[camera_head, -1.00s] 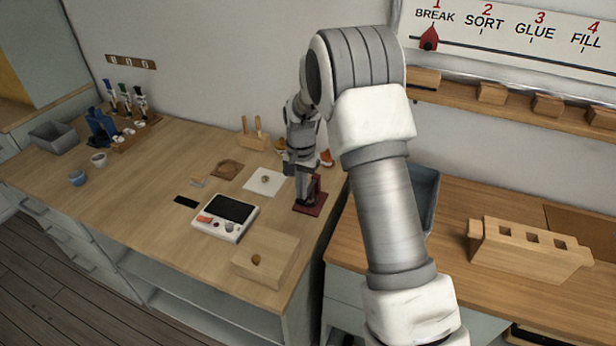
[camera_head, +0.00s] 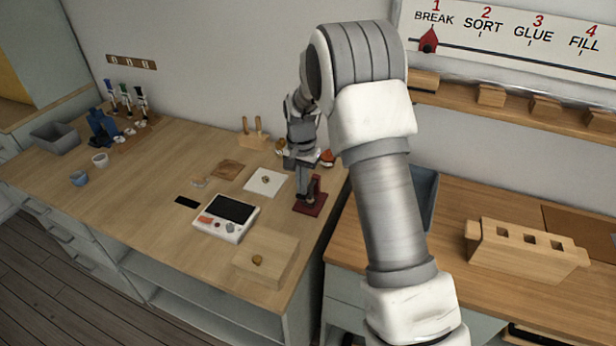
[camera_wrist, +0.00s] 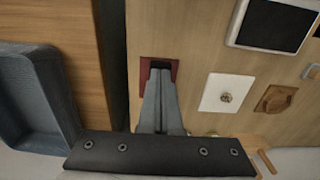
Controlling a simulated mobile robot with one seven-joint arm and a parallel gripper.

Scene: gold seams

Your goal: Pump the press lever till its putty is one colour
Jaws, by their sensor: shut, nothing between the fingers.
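The dark red press (camera_head: 315,203) stands near the right edge of the left wooden bench. In the wrist view its red base (camera_wrist: 173,66) shows around my fingertips. My gripper (camera_head: 303,197) is shut and empty, pointing down at the press; its fingers (camera_wrist: 159,72) overlap the press in the wrist view. The lever is hidden or too small to make out, and I cannot tell if my fingers touch it. A small greyish-gold lump (camera_head: 265,180) lies on a white square tile (camera_head: 276,186) left of the press; I cannot tell whether it is the putty.
A white device with a dark screen (camera_head: 232,210) and a wooden block (camera_head: 266,262) stand in front of the press. A brown square board (camera_head: 228,170) lies beyond the tile. A blue-grey bin (camera_wrist: 35,100) is across the gap between benches.

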